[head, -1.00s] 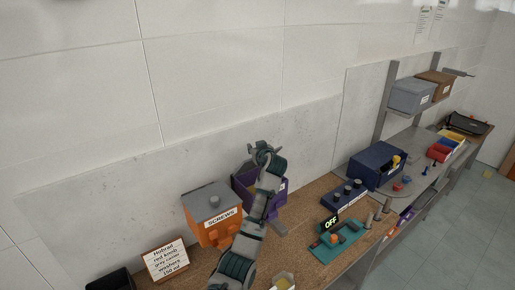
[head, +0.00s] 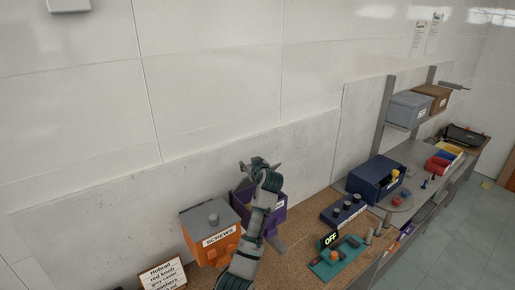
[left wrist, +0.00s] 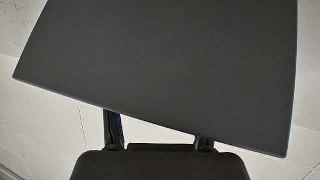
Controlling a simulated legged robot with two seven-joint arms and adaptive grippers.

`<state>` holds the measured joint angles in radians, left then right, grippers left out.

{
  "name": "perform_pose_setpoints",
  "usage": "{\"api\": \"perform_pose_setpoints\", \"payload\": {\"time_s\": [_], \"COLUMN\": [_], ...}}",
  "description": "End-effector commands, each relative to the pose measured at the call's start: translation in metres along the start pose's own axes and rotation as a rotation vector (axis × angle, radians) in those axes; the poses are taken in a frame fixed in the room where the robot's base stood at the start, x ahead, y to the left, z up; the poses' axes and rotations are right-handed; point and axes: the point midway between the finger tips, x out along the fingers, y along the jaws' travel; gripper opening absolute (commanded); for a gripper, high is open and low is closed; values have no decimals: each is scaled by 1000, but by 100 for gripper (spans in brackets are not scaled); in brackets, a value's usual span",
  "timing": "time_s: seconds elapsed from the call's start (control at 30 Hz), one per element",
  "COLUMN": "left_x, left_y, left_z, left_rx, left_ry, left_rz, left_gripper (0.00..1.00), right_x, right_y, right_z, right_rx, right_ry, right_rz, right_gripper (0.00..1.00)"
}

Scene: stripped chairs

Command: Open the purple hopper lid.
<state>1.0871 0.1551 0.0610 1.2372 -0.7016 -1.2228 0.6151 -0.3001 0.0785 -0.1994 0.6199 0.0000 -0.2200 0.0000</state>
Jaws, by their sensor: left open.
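The purple hopper (head: 279,204) stands on the cork-topped bench, right of the orange hopper, partly hidden behind my left arm. My left gripper (head: 259,167) is over the top of the purple hopper, at its wall side, with its fingers spread. The arm covers much of the hopper's top, so I cannot make out its lid in the head view. In the left wrist view, a large dark flat panel (left wrist: 165,65) spans the upper part, close to the open fingers (left wrist: 160,143). I cannot tell whether it is the lid or whether the fingers touch it. My right gripper is not visible.
The orange hopper (head: 221,248), labelled SCREWS with a grey lid and knob, stands close by on the left. A printed sign (head: 163,276) is in front. Right are a blue knob block (head: 343,210), a teal OFF panel (head: 335,262) and a navy box (head: 377,177).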

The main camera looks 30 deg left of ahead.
Motion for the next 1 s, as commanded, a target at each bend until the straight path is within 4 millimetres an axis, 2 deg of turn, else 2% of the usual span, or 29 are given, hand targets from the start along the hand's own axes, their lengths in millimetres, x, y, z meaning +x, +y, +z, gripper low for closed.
{"api": "perform_pose_setpoints", "payload": {"time_s": [0.4, 1.0], "left_x": [-40, -73], "left_y": [8, 1], "left_z": [-23, -48], "left_rx": [0, -2], "left_ry": [13, 10], "left_rz": [6, 7], "left_gripper": [57, 57], "right_x": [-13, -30], "right_y": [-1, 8], "right_z": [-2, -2], "right_rx": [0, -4], "right_ry": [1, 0], "right_rz": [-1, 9], "right_gripper": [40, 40]}}
